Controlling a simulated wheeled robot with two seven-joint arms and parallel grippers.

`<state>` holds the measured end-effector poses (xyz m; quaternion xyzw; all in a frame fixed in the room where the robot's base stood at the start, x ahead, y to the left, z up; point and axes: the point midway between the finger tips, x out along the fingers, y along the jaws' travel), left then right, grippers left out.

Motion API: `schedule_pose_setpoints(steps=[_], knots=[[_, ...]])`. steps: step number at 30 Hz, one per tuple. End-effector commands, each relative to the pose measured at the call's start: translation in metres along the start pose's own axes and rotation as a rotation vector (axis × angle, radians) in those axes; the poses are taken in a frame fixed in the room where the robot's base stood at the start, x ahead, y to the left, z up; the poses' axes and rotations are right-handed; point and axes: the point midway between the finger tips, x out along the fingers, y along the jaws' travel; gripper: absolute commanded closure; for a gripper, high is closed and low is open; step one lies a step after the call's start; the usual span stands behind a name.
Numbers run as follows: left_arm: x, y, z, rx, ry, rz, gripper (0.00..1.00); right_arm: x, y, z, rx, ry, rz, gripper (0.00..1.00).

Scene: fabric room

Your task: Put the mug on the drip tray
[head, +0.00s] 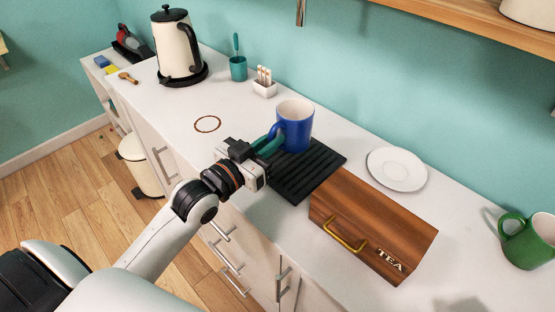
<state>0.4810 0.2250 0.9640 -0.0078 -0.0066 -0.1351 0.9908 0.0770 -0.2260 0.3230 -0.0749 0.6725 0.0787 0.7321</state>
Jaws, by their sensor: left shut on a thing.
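A blue mug (296,127) with a pale inside is upright over the far left part of the black ribbed drip tray (311,173). My left gripper (265,146) is shut on the mug's left side, where its handle is. The fingers partly hide the handle. I cannot tell whether the mug's base touches the tray or hangs just above it. My right gripper does not show.
A wooden tea box (375,225) stands right of the tray, with a white saucer (397,169) behind it. A green mug (528,240) is at far right. A kettle (176,45), teal cup (238,68) and small white holder (265,88) stand at the back left.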

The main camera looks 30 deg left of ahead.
Motion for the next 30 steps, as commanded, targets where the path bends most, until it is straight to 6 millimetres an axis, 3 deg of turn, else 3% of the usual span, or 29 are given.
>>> schedule_pose_setpoints(steps=[12, 24, 25, 28, 30], knots=[[-0.001, 0.001, -0.048, 0.0, -0.003, 0.0, 1.0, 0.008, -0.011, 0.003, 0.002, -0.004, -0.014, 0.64], [-0.001, 0.001, -0.052, 0.001, -0.006, 0.0, 1.0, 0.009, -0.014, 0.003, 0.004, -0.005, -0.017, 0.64], [-0.001, 0.001, -0.052, 0.001, -0.003, 0.0, 0.84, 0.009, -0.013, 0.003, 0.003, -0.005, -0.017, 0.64], [-0.001, 0.001, -0.052, 0.001, -0.003, 0.0, 0.68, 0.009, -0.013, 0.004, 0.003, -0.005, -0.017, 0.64], [-0.001, 0.001, -0.052, 0.001, -0.002, 0.0, 0.66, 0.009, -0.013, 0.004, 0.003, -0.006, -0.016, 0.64]])
